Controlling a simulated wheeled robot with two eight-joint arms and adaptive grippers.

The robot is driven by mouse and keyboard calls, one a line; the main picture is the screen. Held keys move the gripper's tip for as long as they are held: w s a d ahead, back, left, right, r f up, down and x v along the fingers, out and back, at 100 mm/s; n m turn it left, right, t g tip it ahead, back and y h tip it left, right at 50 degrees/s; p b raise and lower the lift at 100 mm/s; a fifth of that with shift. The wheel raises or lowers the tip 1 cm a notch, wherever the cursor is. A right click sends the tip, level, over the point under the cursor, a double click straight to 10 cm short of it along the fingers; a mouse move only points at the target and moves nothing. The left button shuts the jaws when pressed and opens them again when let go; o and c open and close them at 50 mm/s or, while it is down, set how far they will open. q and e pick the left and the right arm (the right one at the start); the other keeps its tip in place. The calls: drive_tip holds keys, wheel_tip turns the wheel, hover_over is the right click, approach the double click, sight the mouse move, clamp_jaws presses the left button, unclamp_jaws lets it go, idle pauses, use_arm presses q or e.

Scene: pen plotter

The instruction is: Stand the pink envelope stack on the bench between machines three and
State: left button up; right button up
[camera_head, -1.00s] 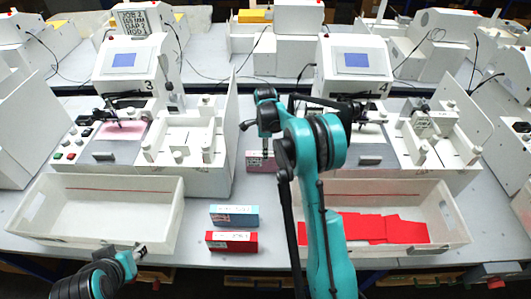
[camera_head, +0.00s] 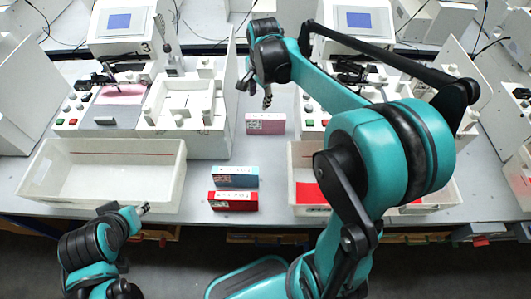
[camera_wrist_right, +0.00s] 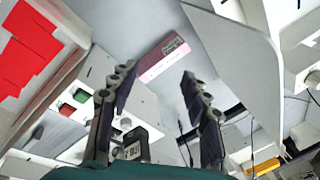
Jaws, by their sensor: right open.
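The pink envelope stack (camera_head: 265,124) stands on the bench in the gap between machine three (camera_head: 125,30) and machine four (camera_head: 345,30). In the right wrist view the stack (camera_wrist_right: 164,57) lies beyond my fingertips, apart from them. My right gripper (camera_head: 254,96) is open and empty, above and behind the stack in the head view; its spread fingers show in the right wrist view (camera_wrist_right: 158,76). My left gripper (camera_head: 143,209) is low at the front, near the left bin; its fingers are too small to judge.
A blue stack (camera_head: 235,177) and a red stack (camera_head: 233,201) stand in front of the pink one. An empty white bin (camera_head: 60,190) is at left. A bin holding red envelopes (camera_wrist_right: 28,50) is at right, partly behind my right arm.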

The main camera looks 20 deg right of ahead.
drive_tip(key=s+a+f+n+t, duration=0.1)
drive_tip(key=s+a+n+t, duration=0.1)
drive_tip(key=s+n, duration=0.5)
drive_tip(key=s+a+f+n+t, duration=0.1)
drive_tip(key=s+a+n, duration=0.4)
drive_tip(key=s, duration=0.8)
drive_tip(key=n+t, duration=0.1)
drive_tip(key=n, duration=0.2)
drive_tip(key=shift+s+a+t, duration=0.15)
drive_tip(key=shift+s+t, duration=0.05)
drive_tip(key=shift+t, duration=0.1)
